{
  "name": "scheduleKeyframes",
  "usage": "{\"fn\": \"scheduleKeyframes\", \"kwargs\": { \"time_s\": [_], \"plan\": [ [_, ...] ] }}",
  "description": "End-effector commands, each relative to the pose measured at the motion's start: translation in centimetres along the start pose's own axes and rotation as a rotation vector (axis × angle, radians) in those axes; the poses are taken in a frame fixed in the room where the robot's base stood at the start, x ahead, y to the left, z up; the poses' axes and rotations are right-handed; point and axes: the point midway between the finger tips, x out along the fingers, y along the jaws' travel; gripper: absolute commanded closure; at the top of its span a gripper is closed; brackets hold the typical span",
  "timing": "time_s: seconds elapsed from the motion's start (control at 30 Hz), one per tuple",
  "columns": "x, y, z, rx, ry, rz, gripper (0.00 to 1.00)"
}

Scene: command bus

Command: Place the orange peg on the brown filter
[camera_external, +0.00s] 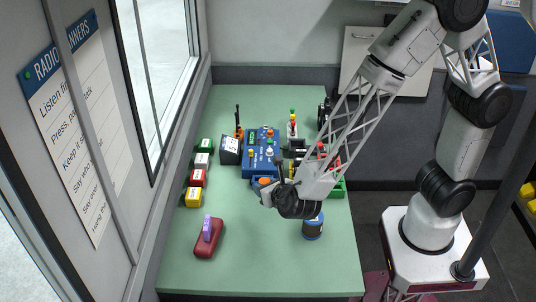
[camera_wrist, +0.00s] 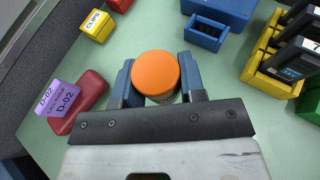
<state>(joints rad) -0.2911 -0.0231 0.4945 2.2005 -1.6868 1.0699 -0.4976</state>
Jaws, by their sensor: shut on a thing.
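My gripper (camera_wrist: 160,85) has blue fingers and is shut on the orange peg (camera_wrist: 155,72), whose round orange top shows between them in the wrist view. A pale part shows just under the top. In the external view the orange peg (camera_external: 265,181) is a small orange spot at my gripper (camera_external: 267,186), in front of the blue control box. I cannot tell its height above the table. I cannot make out a brown filter in either view; the arm hides part of the table.
A red block with a purple D-02 tag (camera_external: 208,237) lies at the front left. Yellow (camera_external: 193,197), red, white and green boxes line the left. A blue control box (camera_external: 261,153) stands behind my gripper. A dark blue can (camera_external: 313,227) stands right. The front table is mostly clear.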

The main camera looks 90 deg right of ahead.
Motion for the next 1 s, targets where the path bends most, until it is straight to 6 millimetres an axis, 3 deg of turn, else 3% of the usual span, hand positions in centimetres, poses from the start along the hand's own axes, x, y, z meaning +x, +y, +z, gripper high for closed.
{"fn": "scheduleKeyframes", "kwargs": {
  "time_s": [0.5,1.0],
  "plan": [
    [-10.0,-6.9,-2.0,0.050,-0.001,-0.069,0.86],
    [-17.2,-16.0,-4.2,0.076,0.001,-0.155,0.86]
  ]
}}
